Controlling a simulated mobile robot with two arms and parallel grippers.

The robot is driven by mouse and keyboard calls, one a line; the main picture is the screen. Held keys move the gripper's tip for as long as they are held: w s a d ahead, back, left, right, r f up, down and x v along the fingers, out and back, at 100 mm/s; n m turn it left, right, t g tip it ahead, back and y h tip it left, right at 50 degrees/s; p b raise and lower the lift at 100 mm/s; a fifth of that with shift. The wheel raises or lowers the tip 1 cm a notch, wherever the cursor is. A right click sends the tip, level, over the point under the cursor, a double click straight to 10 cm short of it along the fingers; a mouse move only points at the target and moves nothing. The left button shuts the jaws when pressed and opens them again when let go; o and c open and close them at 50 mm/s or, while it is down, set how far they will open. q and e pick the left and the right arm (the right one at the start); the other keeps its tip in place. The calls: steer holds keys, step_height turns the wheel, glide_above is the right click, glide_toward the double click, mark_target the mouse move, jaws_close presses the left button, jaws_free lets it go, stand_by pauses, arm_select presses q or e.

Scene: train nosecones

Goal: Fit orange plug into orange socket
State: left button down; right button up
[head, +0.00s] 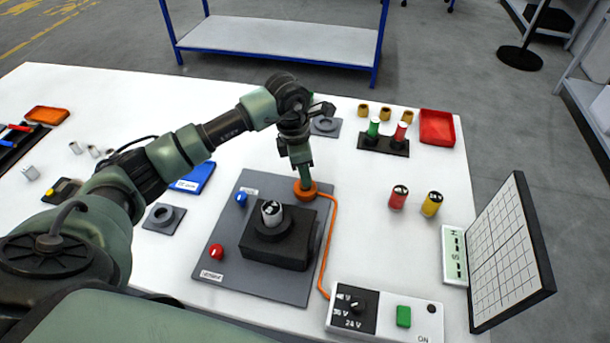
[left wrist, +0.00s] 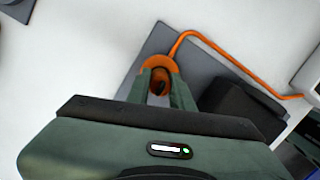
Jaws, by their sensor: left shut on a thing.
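My left gripper (head: 305,183) points down at the back right corner of the dark grey board (head: 228,268). It is shut on the orange plug (head: 305,194), which has an orange cable running to the power unit. In the left wrist view, the orange plug (left wrist: 158,68) shows between the fingers of my left gripper (left wrist: 160,88), with the cable leaving toward the right. The orange socket is not clearly visible; the plug and gripper cover that spot, and I cannot tell whether the plug is seated. My right gripper is not in view.
A black block (head: 275,250) holding a grey cylinder stands mid-board, beside a blue knob (head: 241,199) and red knob (head: 216,251). The power unit (head: 385,316) is at the front right. Red (head: 398,197) and yellow (head: 432,204) cylinders stand right of the board. White table is clear between them.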

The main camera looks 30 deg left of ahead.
arm_select(q)
step_height(320, 180, down, 2)
steer(key=shift+f, duration=0.3)
steer(key=c, duration=1.2)
jaws_free()
steer(key=shift+r, duration=0.1)
steer(key=shift+c, duration=0.2)
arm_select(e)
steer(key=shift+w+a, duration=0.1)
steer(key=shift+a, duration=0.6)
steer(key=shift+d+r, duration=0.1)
